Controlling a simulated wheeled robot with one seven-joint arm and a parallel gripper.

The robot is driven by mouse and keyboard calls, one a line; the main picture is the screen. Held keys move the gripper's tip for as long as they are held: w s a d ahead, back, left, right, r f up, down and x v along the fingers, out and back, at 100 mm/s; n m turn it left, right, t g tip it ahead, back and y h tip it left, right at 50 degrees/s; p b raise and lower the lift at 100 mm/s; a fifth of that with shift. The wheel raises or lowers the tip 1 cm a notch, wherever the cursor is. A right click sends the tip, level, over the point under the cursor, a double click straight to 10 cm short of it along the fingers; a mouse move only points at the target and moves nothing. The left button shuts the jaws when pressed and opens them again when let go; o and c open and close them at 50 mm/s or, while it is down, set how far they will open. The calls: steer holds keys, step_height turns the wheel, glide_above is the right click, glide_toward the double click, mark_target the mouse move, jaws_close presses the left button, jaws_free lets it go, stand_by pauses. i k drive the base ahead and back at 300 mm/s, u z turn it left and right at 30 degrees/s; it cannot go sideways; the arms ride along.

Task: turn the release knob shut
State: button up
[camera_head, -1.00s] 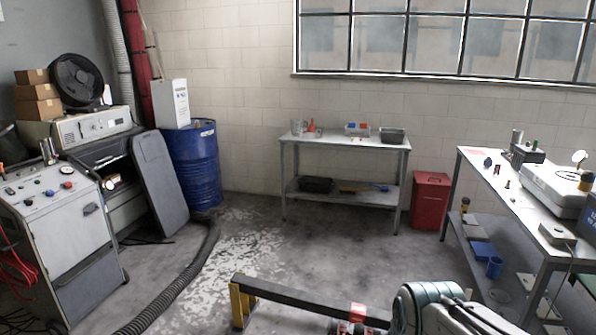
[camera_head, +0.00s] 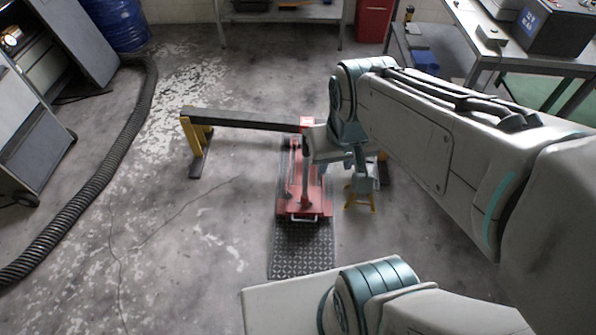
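A red floor jack (camera_head: 305,208) stands on a dark chequered plate (camera_head: 302,250) in the middle of the floor. Upright metal rods rise from the jack. The release knob cannot be made out; it is too small or hidden behind my arm. My arm reaches in from the right and bends down beside the jack. My gripper (camera_head: 364,186) is at the arm's far end, low and just right of the jack. Its fingers are too small and too covered to tell whether they are open or shut.
A dark beam (camera_head: 245,119) on a yellow stand (camera_head: 196,138) runs behind the jack. A small yellow-legged stand (camera_head: 360,204) is right of it. A ribbed hose (camera_head: 105,170) crosses the left floor. A workbench (camera_head: 465,40) stands at upper right. Floor left of the jack is clear.

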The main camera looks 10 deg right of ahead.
mark_target(287, 195)
steer(key=z, duration=0.1)
steer(key=i, duration=0.85)
steer(key=u, duration=0.2)
